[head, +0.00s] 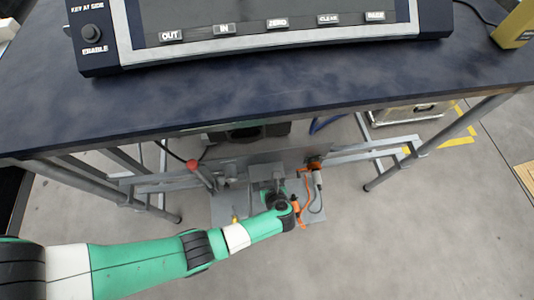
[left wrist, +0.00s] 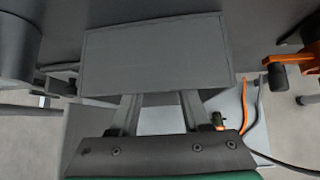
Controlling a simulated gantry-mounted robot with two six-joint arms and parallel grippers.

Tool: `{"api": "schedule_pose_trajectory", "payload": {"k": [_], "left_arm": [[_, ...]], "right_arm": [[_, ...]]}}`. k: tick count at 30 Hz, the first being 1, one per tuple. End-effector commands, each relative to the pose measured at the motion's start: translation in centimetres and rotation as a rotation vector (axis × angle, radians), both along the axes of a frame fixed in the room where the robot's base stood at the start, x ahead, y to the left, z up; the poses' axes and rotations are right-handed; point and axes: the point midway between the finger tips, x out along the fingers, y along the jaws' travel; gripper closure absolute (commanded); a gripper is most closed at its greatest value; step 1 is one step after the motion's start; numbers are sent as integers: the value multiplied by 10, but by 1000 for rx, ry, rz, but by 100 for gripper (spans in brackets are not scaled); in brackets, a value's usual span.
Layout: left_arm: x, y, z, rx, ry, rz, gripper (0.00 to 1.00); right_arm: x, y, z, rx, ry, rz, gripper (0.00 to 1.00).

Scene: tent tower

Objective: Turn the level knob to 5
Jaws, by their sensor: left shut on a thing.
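I cannot pick out a level knob or a scale with a 5 in either view. My left arm reaches in from the left below the table, and its gripper (head: 268,180) is at a grey metal assembly under the table edge. In the left wrist view, the two grey fingers (left wrist: 160,112) run up to a flat grey rectangular block (left wrist: 155,55). They are shut on this block, which hides their tips and what lies behind it. My right gripper is in neither view.
A dark table (head: 250,100) carries a console (head: 270,45) with labelled buttons and a black knob (head: 91,32). A red-tipped part (head: 192,164) is left of my gripper, and an orange part (head: 314,164) with a cable is right. Open floor (head: 400,240) lies at right.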

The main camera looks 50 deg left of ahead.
Motion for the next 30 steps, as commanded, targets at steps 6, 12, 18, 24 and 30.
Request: {"api": "schedule_pose_trajectory", "payload": {"k": [6,12,18,24,30], "left_arm": [[3,-2,-2,89,136,1,100],[3,-3,-3,130,201,1,100],[2,-2,-3,150,227,0,100],[2,-2,-2,152,229,0,100],[2,-2,-2,152,229,0,37]], "right_arm": [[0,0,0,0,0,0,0],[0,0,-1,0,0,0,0],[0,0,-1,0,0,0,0],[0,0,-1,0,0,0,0],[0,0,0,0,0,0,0]]}}
